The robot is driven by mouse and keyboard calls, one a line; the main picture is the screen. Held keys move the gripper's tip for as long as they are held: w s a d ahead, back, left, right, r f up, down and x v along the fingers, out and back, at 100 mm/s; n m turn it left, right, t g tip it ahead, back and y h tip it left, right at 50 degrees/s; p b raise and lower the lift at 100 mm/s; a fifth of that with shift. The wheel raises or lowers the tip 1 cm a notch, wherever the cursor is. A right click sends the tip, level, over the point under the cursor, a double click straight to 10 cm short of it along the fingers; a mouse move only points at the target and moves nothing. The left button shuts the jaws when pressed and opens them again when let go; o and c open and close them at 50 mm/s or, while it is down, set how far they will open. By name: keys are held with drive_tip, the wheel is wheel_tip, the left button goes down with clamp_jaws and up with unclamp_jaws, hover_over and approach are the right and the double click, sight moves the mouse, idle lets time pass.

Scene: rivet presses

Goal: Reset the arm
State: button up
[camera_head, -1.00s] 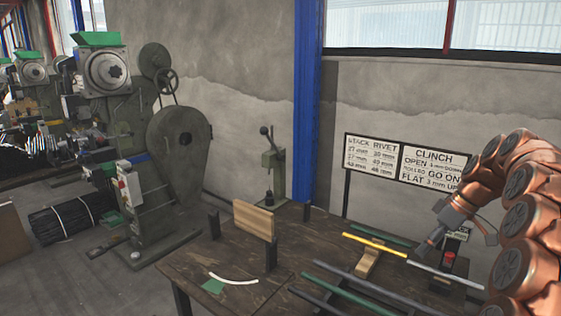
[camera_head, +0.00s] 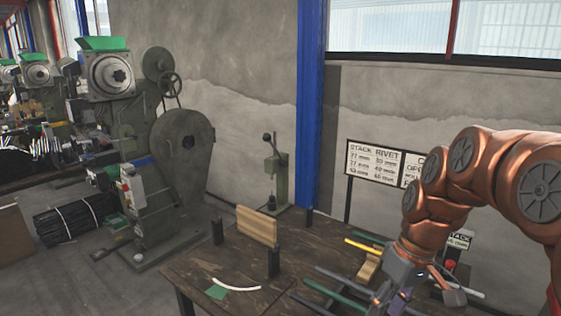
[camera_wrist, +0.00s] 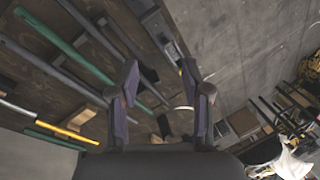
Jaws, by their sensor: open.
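My gripper (camera_wrist: 159,70) is open, with its two dark fingers spread and nothing between them in the wrist view. In the head view my copper arm comes in from the right and bends down over the right part of the wooden table (camera_head: 225,262). There the gripper (camera_head: 390,296) is small and partly merges with the rods, so its fingertips are hard to make out. In the wrist view the table with its rods lies beyond the fingers, and I cannot tell how far off.
Coloured rods lie on the table, among them a yellow rod (camera_head: 362,246). A wooden board (camera_head: 257,226) stands upright between dark posts. A green hand press (camera_head: 276,172) is at the back. A sign (camera_head: 374,163) is partly behind my arm. Large rivet presses (camera_head: 178,145) stand left.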

drive_tip(key=s+f+m+h+p, duration=0.1)
drive_tip(key=s+f+m, duration=0.1)
drive_tip(key=s, duration=0.8)
drive_tip(key=s+f+m+h+p, duration=0.1)
drive_tip(key=s+f+m, duration=0.2)
drive_tip(key=s, duration=0.7)
drive_tip(key=shift+s+a+f+g+h, duration=0.25)
drive_tip(key=shift+s+a+g+h, duration=0.05)
drive_tip(key=shift+a+g+h, duration=0.15)
